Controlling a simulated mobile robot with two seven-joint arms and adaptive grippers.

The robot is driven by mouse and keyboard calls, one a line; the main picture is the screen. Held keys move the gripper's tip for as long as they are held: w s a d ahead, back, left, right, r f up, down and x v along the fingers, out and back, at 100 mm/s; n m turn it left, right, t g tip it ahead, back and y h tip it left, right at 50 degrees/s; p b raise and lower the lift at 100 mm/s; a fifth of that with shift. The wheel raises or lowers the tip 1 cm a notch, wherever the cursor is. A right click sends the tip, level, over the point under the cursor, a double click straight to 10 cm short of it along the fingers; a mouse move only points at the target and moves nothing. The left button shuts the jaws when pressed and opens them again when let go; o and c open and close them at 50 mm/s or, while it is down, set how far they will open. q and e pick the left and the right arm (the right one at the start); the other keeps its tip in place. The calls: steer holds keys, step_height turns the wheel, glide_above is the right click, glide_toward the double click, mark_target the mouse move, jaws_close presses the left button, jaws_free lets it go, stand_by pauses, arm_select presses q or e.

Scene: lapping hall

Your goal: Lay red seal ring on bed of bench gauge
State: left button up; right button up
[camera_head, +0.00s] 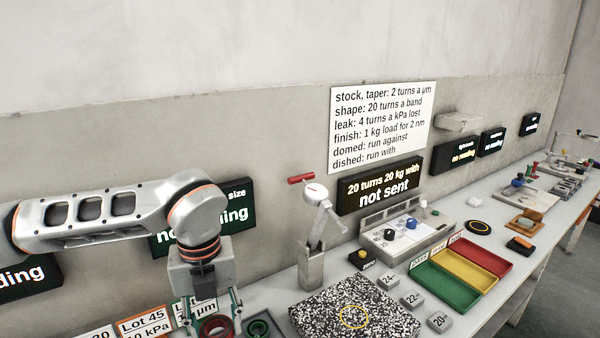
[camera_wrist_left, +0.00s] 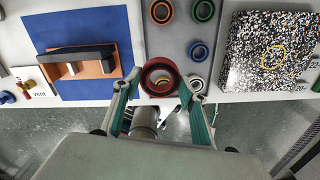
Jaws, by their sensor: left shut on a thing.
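The red seal ring (camera_head: 216,327) is between the fingers of my left gripper (camera_head: 212,310), low in the head view. In the left wrist view the red ring (camera_wrist_left: 149,69) sits between both fingertips of the gripper (camera_wrist_left: 163,82), which is shut on it. It looks larger than the other rings; I cannot tell how far it is off the bench. To the right is a speckled black-and-white plate (camera_head: 320,309) with a yellow circle (camera_head: 354,317). A grey upright (camera_head: 312,266) with a pale arm and a red handle (camera_head: 301,180) stands behind it. My right gripper is not in view.
A green ring (camera_head: 258,328) and blue (camera_wrist_left: 204,10) and orange (camera_wrist_left: 162,12) rings lie near the gripper. A blue mat (camera_wrist_left: 45,28) bears an orange stand (camera_wrist_left: 93,72). Number-marked blocks (camera_head: 389,282) and green, yellow and red trays (camera_head: 470,273) are right of the plate.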

arm_select(q)
steer(key=m, duration=0.2)
steer(key=a+m, duration=0.1)
steer(key=m, duration=0.2)
steer(key=shift+w+a+f, duration=0.1)
steer(key=shift+a+f, duration=0.05)
steer(key=shift+f, duration=0.05)
steer(key=m, duration=0.2)
steer(key=a+m, duration=0.1)
steer(key=m, duration=0.2)
steer(key=shift+f, duration=0.2)
steer(key=a+f+m, duration=0.1)
steer(key=a+m, duration=0.2)
steer(key=m, duration=1.2)
steer(key=a+f+m, duration=0.1)
steer(key=a+m, duration=0.2)
steer(key=m, duration=1.1)
steer(key=shift+a+f+m, duration=0.25)
steer(key=shift+f+m, duration=0.05)
steer(key=shift+m, duration=0.1)
